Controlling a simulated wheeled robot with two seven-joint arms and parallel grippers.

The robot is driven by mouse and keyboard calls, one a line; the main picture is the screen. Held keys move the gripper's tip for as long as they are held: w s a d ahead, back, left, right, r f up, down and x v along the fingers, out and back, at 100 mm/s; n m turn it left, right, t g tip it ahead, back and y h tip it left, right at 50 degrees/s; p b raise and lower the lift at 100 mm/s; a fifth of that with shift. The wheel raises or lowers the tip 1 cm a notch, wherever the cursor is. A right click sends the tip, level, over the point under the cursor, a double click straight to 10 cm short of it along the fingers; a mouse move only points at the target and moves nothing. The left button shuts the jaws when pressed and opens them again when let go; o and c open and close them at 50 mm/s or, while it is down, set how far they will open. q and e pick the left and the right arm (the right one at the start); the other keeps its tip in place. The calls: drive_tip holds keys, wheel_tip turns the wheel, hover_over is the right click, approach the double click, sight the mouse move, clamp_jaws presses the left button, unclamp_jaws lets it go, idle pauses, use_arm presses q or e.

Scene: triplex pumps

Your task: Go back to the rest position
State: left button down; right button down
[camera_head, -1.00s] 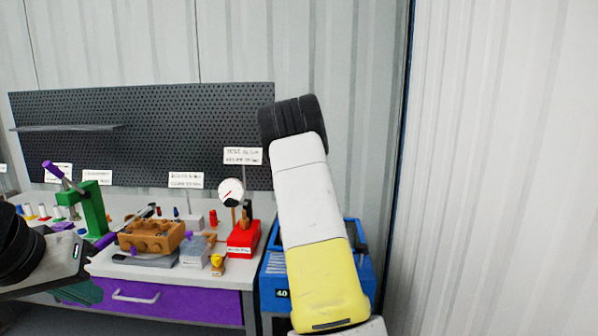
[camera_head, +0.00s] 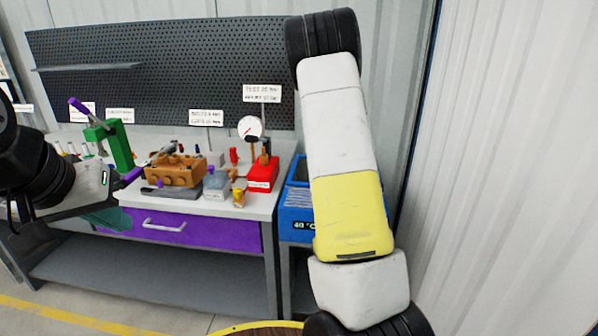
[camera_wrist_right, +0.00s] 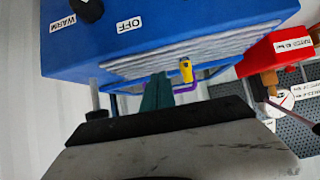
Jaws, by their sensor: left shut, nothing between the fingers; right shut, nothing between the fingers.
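My left gripper (camera_head: 116,221) is at the left in the head view, in front of the workbench's front edge. Its teal fingers look shut and empty. My right arm, white and yellow, stands across the middle right of the head view; its gripper is hidden there. In the right wrist view my right gripper (camera_wrist_right: 157,92) shows its teal fingers together, with nothing between them. They appear in front of the underside or edge of a blue box (camera_wrist_right: 150,45) with WARM and OFF labels. I cannot tell whether they touch it.
The workbench (camera_head: 258,202) holds a green press (camera_head: 120,145), an orange-brown pump block (camera_head: 175,172), a red block (camera_head: 263,174) and a gauge (camera_head: 250,128). A purple drawer (camera_head: 195,229) is below. A blue unit (camera_head: 295,212) stands beside the bench, partly behind my right arm. A wall closes the right side.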

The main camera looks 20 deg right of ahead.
drive_tip(key=s+a+r+n+g+y, duration=0.1)
drive_tip(key=s+a+r+y, duration=0.2)
drive_tip(key=s+a+r, duration=0.35)
drive_tip(key=s+a+r+n+g+y, duration=0.1)
drive_tip(key=s+a+r+y, duration=0.2)
drive_tip(key=a+r, duration=0.65)
drive_tip(key=s+a+r+n, duration=0.2)
drive_tip(key=s+a+r, duration=0.1)
drive_tip(key=s, duration=0.6)
drive_tip(key=s+a+r+n+g+y, duration=0.1)
drive_tip(key=s+a+r+n, duration=0.1)
drive_tip(key=s+r, duration=0.3)
drive_tip(key=s+a, duration=0.1)
drive_tip(key=s, duration=0.3)
drive_tip(key=shift+a+g, duration=0.3)
drive_tip(key=shift+s, duration=0.1)
